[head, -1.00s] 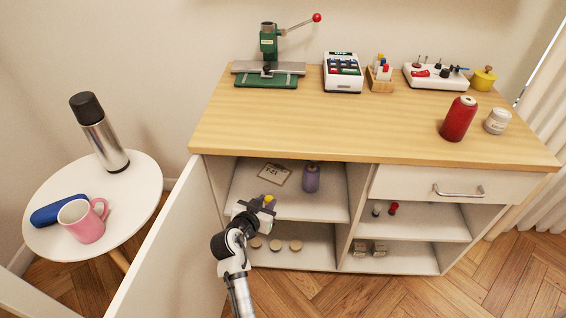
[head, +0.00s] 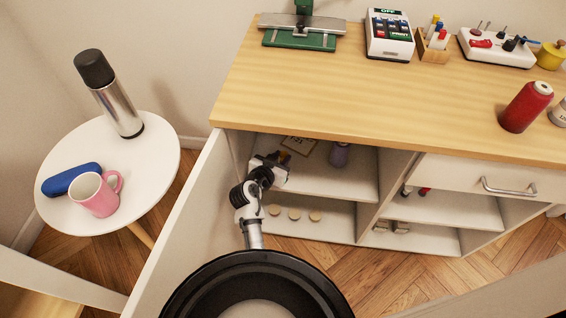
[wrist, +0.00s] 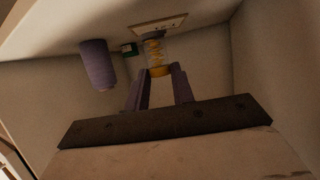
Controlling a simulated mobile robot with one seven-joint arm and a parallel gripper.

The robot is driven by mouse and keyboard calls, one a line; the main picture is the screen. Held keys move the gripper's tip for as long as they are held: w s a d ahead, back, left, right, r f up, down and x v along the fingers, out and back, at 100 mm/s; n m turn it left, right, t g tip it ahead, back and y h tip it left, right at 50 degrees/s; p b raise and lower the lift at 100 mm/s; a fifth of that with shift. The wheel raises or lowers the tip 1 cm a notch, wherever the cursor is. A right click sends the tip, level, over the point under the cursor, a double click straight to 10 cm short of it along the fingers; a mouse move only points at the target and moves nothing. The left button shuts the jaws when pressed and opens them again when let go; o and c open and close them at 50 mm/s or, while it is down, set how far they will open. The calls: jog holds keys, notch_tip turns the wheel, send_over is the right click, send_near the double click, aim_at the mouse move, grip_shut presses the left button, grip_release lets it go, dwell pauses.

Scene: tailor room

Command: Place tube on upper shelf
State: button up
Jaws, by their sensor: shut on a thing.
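My gripper (head: 279,164) is inside the left bay of the cabinet, at the upper shelf (head: 335,182). In the wrist view my gripper (wrist: 160,80) has its two purple-grey fingers shut on the tube (wrist: 154,52), a small clear piece with yellow coils and a yellow end at the fingertips. The wrist view looks upside down, with the shelf surface at the top. The tube's far end is close to the shelf surface; I cannot tell whether it touches. In the head view the tube is mostly hidden by my gripper.
A purple spool (head: 339,155) stands on the upper shelf, right of my gripper; it also shows in the wrist view (wrist: 98,65). A card (head: 300,145) lies behind. The open cabinet door (head: 185,235) is close on the left. Several round discs (head: 294,215) lie below.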

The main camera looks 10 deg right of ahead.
jog(key=shift+f, duration=1.9)
jog(key=o, duration=1)
jog(key=v, duration=0.7)
jog(key=shift+s+a+r+b, duration=0.1)
jog(key=shift+s+a+b, duration=0.05)
jog(key=shift+b, duration=0.25)
